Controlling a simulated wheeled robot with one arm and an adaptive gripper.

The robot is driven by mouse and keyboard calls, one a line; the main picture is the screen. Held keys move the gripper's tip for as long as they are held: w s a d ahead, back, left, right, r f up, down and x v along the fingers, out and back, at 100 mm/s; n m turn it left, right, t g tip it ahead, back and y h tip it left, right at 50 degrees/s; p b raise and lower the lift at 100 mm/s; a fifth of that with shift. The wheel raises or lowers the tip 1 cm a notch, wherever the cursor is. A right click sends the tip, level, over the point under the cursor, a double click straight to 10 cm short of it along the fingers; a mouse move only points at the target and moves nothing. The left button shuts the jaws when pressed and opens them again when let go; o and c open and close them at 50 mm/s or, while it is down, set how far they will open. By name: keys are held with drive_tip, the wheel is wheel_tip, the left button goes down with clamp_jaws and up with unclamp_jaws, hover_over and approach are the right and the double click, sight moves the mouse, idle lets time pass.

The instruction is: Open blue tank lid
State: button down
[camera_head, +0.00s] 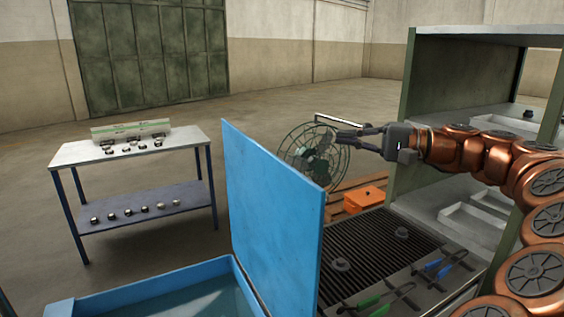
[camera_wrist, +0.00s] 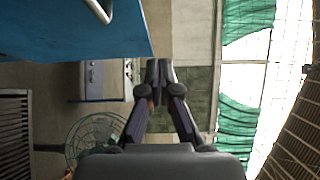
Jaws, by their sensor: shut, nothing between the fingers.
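The blue tank lid (camera_head: 270,220) stands up nearly vertical at the right side of the blue tank (camera_head: 150,285), and the tank's inside shows. In the wrist view the lid (camera_wrist: 60,35) fills the upper left, with a pale handle (camera_wrist: 98,10) on its face. My gripper (camera_head: 342,137) is to the right of the lid's top edge, apart from it in the head view. In the wrist view my gripper's fingers (camera_wrist: 158,70) are together and hold nothing, with the lid's edge just to their left.
A grill (camera_head: 365,255) with green and blue tongs lies right of the lid. A fan (camera_head: 314,155) and an orange box (camera_head: 364,196) are behind it. A green shelf (camera_head: 405,120) stands right. A table (camera_head: 75,152) with small metal pieces stands left. Floor between table and lid is clear.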

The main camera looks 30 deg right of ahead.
wheel_tip(320, 180, down, 4)
drive_tip(key=b, duration=0.3)
drive_tip(key=p, duration=0.4)
approach(266, 150)
drive_tip(key=w+a, duration=0.2)
drive_tip(key=w, duration=0.3)
drive_tip(key=shift+w+a+f, duration=0.1)
drive_tip(key=shift+w+a, duration=0.15)
drive_tip(key=shift+a, duration=0.65)
